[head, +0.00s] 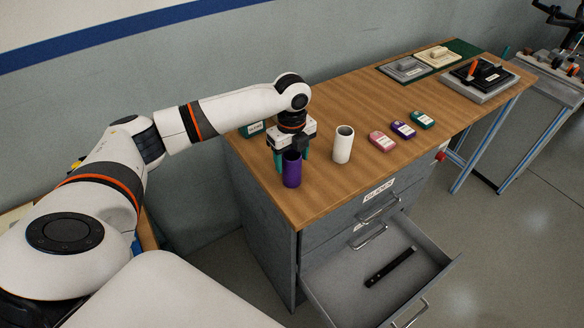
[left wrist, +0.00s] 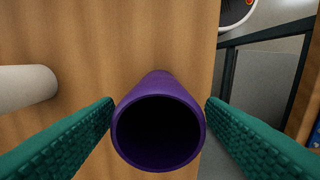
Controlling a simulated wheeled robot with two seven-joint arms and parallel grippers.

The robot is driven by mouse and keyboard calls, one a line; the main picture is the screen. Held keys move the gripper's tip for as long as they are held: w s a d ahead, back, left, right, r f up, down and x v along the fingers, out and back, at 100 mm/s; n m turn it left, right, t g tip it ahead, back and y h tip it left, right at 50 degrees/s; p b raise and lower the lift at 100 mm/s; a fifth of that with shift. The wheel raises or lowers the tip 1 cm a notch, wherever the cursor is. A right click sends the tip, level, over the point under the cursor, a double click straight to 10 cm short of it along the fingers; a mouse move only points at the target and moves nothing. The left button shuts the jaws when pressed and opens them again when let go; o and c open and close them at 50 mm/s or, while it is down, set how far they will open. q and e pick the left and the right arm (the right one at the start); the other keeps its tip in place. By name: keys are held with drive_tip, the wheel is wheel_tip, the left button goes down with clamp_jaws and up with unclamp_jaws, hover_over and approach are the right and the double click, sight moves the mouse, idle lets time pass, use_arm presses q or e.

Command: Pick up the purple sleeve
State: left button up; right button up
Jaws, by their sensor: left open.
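The purple sleeve (head: 291,170) stands upright on the wooden table top near its front left edge in the head view. In the left wrist view the purple sleeve (left wrist: 158,122) shows its dark open mouth, centred between the fingers. My left gripper (head: 291,160) points down at the sleeve. Its two green fingers are open, one on each side of the sleeve, and in the left wrist view small gaps seem to show between the fingers (left wrist: 158,118) and the sleeve. My right gripper is not in view.
A white sleeve (head: 343,145) stands just right of the purple one. Pink (head: 381,141), purple (head: 403,130) and green (head: 423,119) labelled boxes lie beyond it. An open drawer (head: 437,273) holding a black bar juts out below the table (head: 330,193).

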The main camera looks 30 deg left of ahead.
use_arm(q)
drive_tip(key=shift+f, duration=1.25)
drive_tip(key=c, duration=1.1)
